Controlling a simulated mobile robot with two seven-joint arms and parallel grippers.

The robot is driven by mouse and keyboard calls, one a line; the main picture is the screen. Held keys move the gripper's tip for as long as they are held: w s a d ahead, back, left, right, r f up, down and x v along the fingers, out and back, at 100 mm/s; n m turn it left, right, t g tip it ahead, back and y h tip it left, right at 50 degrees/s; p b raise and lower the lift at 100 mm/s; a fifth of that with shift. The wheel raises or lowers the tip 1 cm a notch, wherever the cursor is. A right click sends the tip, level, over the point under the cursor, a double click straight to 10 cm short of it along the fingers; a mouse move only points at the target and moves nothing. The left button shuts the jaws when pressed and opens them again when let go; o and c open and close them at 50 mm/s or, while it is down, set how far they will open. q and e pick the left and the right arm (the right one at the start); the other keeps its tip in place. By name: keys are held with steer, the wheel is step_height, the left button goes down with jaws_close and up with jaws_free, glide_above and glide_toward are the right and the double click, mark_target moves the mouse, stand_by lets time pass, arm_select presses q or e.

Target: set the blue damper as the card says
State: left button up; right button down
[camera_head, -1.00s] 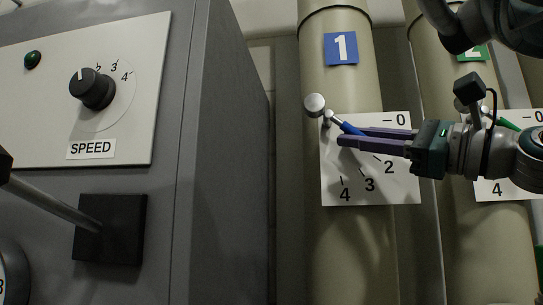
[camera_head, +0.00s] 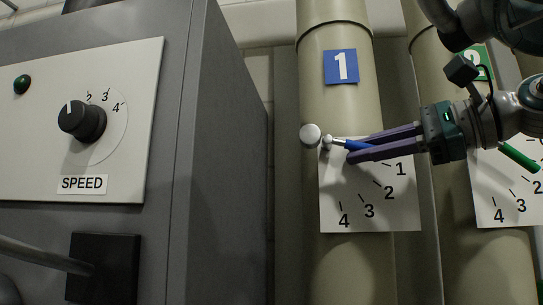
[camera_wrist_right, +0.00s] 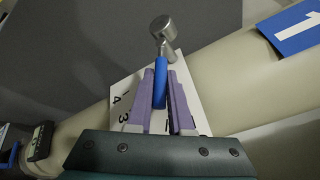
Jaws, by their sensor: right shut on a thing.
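The blue damper handle (camera_head: 356,146) sits on the pipe under the blue number 1 sign (camera_head: 341,67). Its pivot is at the scale plate's (camera_head: 335,205) upper left. The handle points right and slightly down, between the 0 end and the 1 mark. My right gripper (camera_head: 350,152) comes from the right and is shut on the handle, covering the 0. In the right wrist view the blue handle (camera_wrist_right: 160,88) lies between the two purple fingers. No card with a setting is in view. My left gripper is not in view.
A second pipe at right has a green sign (camera_head: 483,62), a green handle (camera_head: 518,157) and its own scale plate (camera_head: 487,205). At left is a grey cabinet with a SPEED knob (camera_head: 82,121) and a lever (camera_head: 40,255) in front.

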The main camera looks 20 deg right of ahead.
steer(key=r+g+h+p, duration=0.1)
steer(key=p, duration=0.2)
steer(key=shift+d+r+n, duration=0.1)
steer(key=shift+r+n, duration=0.3)
steer(key=shift+g+h+p, duration=0.5)
steer(key=shift+g+p, duration=0.1)
steer(key=shift+p, duration=0.5)
steer(key=shift+n, duration=0.3)
steer(key=c, duration=1.1)
jaws_free()
